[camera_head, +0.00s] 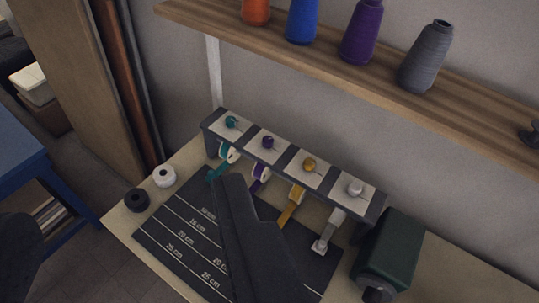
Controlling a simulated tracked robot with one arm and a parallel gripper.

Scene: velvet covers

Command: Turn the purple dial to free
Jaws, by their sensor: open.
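The purple dial (268,143) is a small round knob with a thin pointer, on a pale plate, second from the left on the grey dispenser bar (212,122). Its pointer appears to aim right and slightly down; no label is legible. Below it hangs a spool of purple ribbon (260,173), its lower end partly hidden by my gripper. My dark gripper (237,183) is open, over the cutting mat, in front of and below the dial in the picture and apart from it. The gap between its fingers is hard to make out.
Teal (231,121), yellow (309,164) and grey (355,187) dials flank it, each above its own ribbon. A wooden shelf (330,62) with thread cones overhangs behind. A green box (390,252) stands right. Small black and white spools (164,177) sit left. The mat (165,238) is otherwise clear.

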